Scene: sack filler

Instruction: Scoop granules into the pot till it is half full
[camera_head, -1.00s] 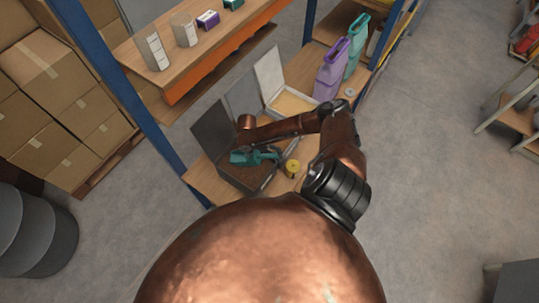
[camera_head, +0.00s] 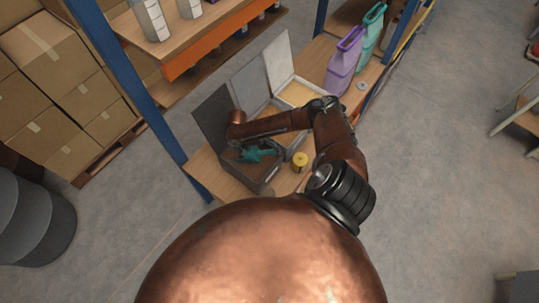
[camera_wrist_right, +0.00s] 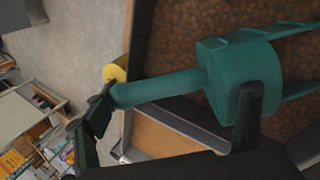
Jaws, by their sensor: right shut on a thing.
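My right gripper (camera_head: 274,147) is shut on a teal scoop (camera_head: 253,153), over the nearest open bin (camera_head: 265,184) with brown granules (camera_head: 238,170) inside. In the right wrist view the scoop (camera_wrist_right: 242,75) is large, with its handle (camera_wrist_right: 158,88) pointing left, and brown granules (camera_wrist_right: 175,40) lie beyond it. The inside of the scoop is hidden, so its load cannot be told. The yellow pot (camera_head: 300,160) stands on the bench just right of the bin; a part of the pot (camera_wrist_right: 115,73) shows in the wrist view. The pot's fill cannot be told. My left gripper is not in view.
More lidded bins stand behind, one with pale yellow contents (camera_head: 298,94). A purple jug (camera_head: 344,62) and a teal jug (camera_head: 370,35) stand at the back right of the bench. A blue shelf post (camera_head: 140,90) and an upper shelf (camera_head: 205,35) border the left side.

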